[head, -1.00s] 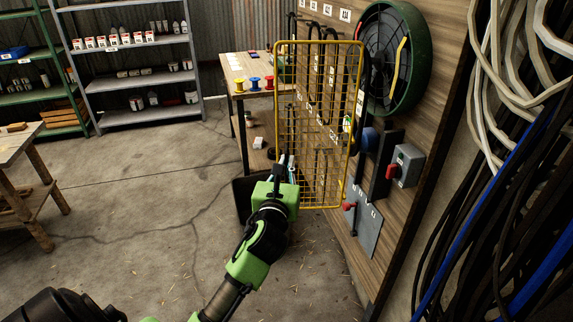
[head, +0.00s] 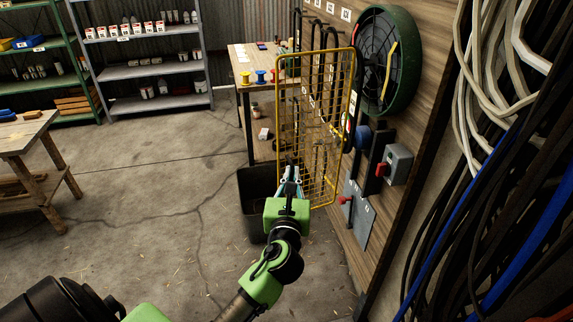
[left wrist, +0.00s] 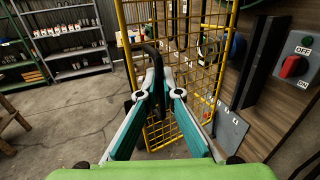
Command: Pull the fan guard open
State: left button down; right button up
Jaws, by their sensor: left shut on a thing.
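The fan guard (head: 317,68) is a yellow mesh panel that stands out from the wooden board, open and away from the fan (head: 385,62) with its green ring. In the left wrist view the guard (left wrist: 178,12) fills the middle, with a black handle (left wrist: 152,60) near its left edge. My left gripper (head: 291,174) is at the guard's lower left edge. In the left wrist view its fingers (left wrist: 157,84) are closed around the lower part of the handle. My right gripper is not in view.
A dark bin (head: 254,190) stands on the floor beside the guard. A red-knobbed switch box (head: 396,165) is on the board, and cables (head: 490,190) hang at the right. A workbench (head: 252,70) stands behind. The floor (head: 150,190) at left is clear.

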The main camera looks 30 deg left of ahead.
pick_arm(q)
jog(key=shift+s+d, duration=0.2)
jog(key=shift+d, duration=0.35)
jog(key=c, duration=2.5)
grip_release()
jog(key=shift+a, duration=0.1)
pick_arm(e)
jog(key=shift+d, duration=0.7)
pick_arm(q)
jog(key=v, duration=1.2)
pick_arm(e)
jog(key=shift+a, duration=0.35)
pick_arm(q)
jog(key=shift+f, duration=0.15)
